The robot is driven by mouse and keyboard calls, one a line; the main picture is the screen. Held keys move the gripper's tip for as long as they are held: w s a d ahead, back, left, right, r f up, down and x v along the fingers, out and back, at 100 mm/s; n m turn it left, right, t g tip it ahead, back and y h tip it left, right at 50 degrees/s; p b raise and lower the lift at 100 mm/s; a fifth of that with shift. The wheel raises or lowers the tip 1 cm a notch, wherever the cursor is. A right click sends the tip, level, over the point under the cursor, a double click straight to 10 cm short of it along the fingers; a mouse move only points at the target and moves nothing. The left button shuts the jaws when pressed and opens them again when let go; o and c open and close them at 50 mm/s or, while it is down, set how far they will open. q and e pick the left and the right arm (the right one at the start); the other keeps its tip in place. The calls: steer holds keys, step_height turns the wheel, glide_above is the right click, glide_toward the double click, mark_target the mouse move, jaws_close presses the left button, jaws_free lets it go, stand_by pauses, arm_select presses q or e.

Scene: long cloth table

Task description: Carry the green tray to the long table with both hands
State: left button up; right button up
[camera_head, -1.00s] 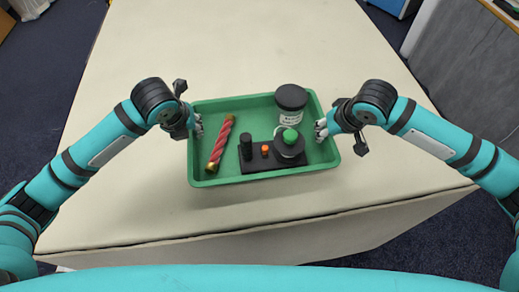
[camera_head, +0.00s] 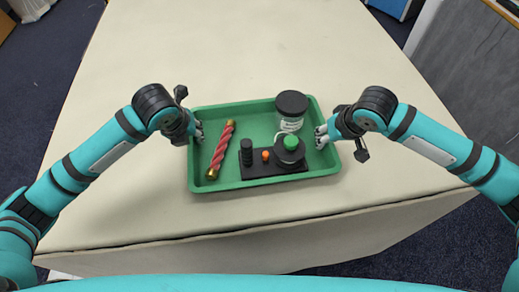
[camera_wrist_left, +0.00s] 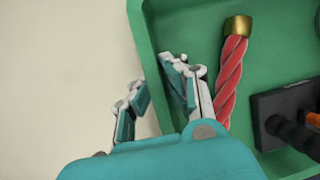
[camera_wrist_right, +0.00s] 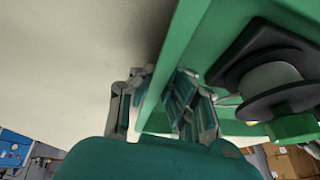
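The green tray (camera_head: 262,184) is over the near part of the long cloth-covered table (camera_head: 235,55). It looks level; I cannot tell whether it touches the cloth. It also shows in the left wrist view (camera_wrist_left: 190,22) and right wrist view (camera_wrist_right: 188,40). My left gripper (camera_wrist_left: 158,78) is closed around the tray's left wall, one finger inside and one outside. My right gripper (camera_wrist_right: 160,80) straddles the right wall the same way, its fingertips close against it. The tray holds a red twisted stick (camera_head: 221,150), a jar with a black lid (camera_head: 291,109) and a black block (camera_head: 258,171) carrying several parts.
The table's near edge (camera_head: 200,240) runs below the tray. The cloth beyond the tray is bare. A dark grey panel (camera_head: 470,85) stands to the right, past a strip of dark blue floor (camera_head: 420,245).

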arm_select(q)
steer(key=o, duration=0.4)
steer(key=shift+s+r, duration=0.1)
steer(key=shift+r, duration=0.05)
arm_select(e)
steer(key=o, duration=0.4)
steer(key=shift+s+r, duration=0.1)
steer(key=shift+r, duration=0.05)
steer(key=shift+r, duration=0.15)
arm_select(q)
steer(key=v, duration=1.2)
arm_select(e)
steer(key=v, duration=1.1)
steer(key=shift+s+r, duration=0.15)
steer(key=shift+r, duration=0.15)
arm_select(q)
steer(key=shift+d, duration=0.1)
arm_select(e)
steer(key=shift+d+f, duration=0.1)
